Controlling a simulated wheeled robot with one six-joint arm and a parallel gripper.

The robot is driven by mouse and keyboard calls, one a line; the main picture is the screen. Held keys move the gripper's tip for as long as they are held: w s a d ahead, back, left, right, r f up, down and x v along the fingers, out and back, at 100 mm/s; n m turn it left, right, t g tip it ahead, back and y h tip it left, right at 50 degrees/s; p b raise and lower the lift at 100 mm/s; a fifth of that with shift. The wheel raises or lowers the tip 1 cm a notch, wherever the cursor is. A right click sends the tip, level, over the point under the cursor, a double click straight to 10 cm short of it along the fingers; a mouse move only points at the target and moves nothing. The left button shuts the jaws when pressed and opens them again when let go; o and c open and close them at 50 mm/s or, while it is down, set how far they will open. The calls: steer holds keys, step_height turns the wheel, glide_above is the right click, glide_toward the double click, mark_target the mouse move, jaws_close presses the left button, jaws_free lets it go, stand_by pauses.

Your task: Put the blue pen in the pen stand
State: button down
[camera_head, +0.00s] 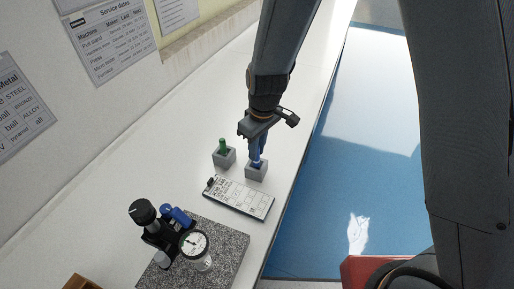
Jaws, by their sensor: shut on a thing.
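My gripper (257,143) points down over the bench, shut on the blue pen (257,160). The pen is upright, and its lower end is at the opening of a grey block-shaped stand (256,174). I cannot tell how deep the pen sits in it. A second grey block stand (224,157) to the left holds a green pen (222,145) upright. The fingers hide much of the blue pen's upper part.
A clipboard with a printed sheet (238,198) lies just in front of the stands. A hardness tester with a dial (194,243) stands on a speckled granite plate (228,243). The bench's right edge drops to a blue floor (350,180). The white bench (200,115) is clear toward the back left.

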steer(key=shift+f+b, duration=0.85)
steer(key=shift+f, duration=0.45)
steer(key=c, duration=1.6)
jaws_free()
steer(key=shift+r, duration=0.1)
steer(key=shift+s+d+r+b, duration=0.1)
steer(key=shift+r+b, duration=0.15)
steer(key=shift+r, duration=1)
steer(key=shift+s+d+r+b, duration=0.15)
steer(key=shift+r+b, duration=0.1)
steer(key=shift+r, duration=1.05)
steer(key=shift+s+d+r+b, duration=0.1)
steer(key=shift+r+b, duration=0.15)
steer(key=shift+r, duration=1)
steer(key=s+d+r+m, duration=0.1)
steer(key=s+d+m, duration=0.2)
steer(key=d, duration=0.4)
steer(key=s+d+r+m, duration=0.1)
steer(key=s+d+m, duration=0.2)
steer(key=d, duration=0.4)
steer(key=s+d+r+m+h, duration=0.1)
steer(key=s+d+m, duration=0.2)
steer(key=d, duration=0.5)
steer(key=shift+s+m+t, duration=0.1)
steer(key=shift+m+t, duration=0.2)
steer(key=shift+m, duration=0.4)
